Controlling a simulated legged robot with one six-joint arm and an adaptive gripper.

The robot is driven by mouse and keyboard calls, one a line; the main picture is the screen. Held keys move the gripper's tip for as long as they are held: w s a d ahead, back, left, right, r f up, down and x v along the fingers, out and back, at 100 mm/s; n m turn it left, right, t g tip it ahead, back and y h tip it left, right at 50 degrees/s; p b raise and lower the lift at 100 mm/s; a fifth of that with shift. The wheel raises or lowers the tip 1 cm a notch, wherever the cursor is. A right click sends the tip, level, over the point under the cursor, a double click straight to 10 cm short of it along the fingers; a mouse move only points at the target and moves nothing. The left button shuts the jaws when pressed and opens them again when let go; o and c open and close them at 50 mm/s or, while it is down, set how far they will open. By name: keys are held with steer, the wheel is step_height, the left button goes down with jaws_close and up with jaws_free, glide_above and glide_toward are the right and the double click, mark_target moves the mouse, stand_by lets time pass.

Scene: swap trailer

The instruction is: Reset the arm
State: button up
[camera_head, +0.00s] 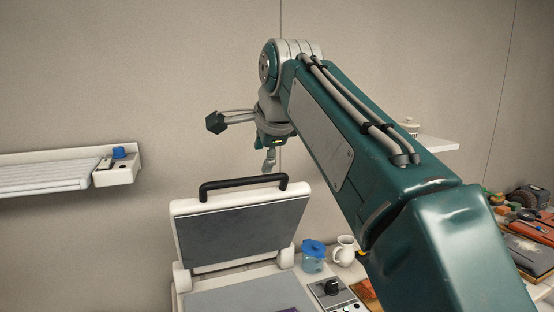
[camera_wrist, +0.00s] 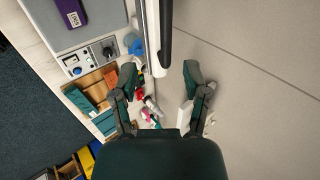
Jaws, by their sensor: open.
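My gripper (camera_head: 268,150) hangs at the end of my raised, bent teal arm, just above and behind the black handle of the opened press lid. In the wrist view my gripper (camera_wrist: 160,74) is open, its two fingers well apart with nothing held between them. The black handle (camera_head: 243,187) and the lid edge (camera_wrist: 150,35) run up the wrist view beyond the fingertips.
A wall shelf (camera_head: 60,172) is at left. A cluttered bench (camera_head: 530,240) is at right. A purple item (camera_wrist: 72,12) lies on the bed.

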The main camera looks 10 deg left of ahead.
steer(key=s+d+f+n+h, duration=0.2)
steer(key=s+d+f+n, duration=0.15)
steer(key=d, duration=0.75)
steer(key=s+d+f+n+h, duration=0.1)
steer(key=s+d+f+n, duration=0.3)
steer(key=s+d+f, duration=0.5)
steer(key=s+d+f+n+g+h, duration=0.1)
steer(key=s+d+f+n, duration=0.3)
steer(key=s+d+f, duration=0.4)
steer(key=s+f, duration=0.4)
steer(key=f, duration=0.4)
steer(key=shift+s+d, duration=0.15)
steer(key=shift+d, duration=0.25)
